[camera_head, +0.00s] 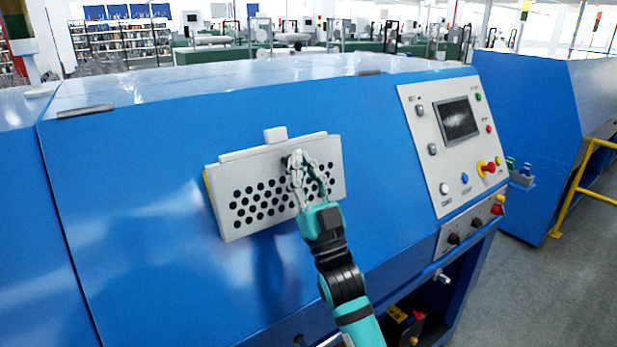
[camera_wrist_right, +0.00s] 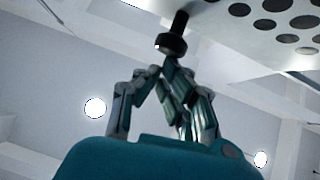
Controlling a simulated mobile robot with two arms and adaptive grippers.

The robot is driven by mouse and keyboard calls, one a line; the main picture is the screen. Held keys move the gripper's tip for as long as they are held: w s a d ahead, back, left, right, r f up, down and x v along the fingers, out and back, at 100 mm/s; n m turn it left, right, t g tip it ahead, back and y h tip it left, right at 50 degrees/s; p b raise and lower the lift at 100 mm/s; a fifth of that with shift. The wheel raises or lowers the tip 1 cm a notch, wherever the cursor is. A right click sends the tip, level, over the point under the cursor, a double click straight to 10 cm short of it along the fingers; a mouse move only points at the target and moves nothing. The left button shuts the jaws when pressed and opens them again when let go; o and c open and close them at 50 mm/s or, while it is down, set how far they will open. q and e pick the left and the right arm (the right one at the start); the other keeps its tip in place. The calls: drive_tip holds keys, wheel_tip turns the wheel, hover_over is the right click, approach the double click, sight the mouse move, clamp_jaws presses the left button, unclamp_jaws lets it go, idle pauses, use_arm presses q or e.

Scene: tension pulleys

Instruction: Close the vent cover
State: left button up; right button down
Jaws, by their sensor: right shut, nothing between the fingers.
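The vent cover (camera_head: 240,203) is a pale grey plate with rows of round black holes on the sloped blue machine front. It stands a little off the blue surface, with a yellow edge showing at its left side. In the wrist view its perforated face (camera_wrist_right: 262,42) is at top right, with a dark knob (camera_wrist_right: 172,42) sticking out. My right gripper (camera_head: 296,162) is in front of the cover's upper right part. Its fingers (camera_wrist_right: 164,68) are shut and empty, with their tips close by the knob; contact is unclear. My left gripper is not in view.
A control panel (camera_head: 420,150) with a screen, buttons and a red knob is to the right of the cover. The blue machine front (camera_head: 120,230) left of the cover is clear. A yellow rail (camera_head: 575,190) stands at far right.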

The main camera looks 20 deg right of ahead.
sight(288, 156)
drive_tip(key=shift+w+a+r+b, duration=0.2)
drive_tip(key=shift+w+a+b, duration=0.1)
drive_tip(key=shift+w, duration=0.4)
drive_tip(key=shift+w+a+r+b, duration=0.25)
drive_tip(key=shift+w+b, duration=0.05)
drive_tip(key=shift+w, duration=0.45)
drive_tip(key=shift+w+a+r+b, duration=0.2)
drive_tip(key=shift+w+a+b, duration=0.1)
drive_tip(key=shift+w, duration=0.4)
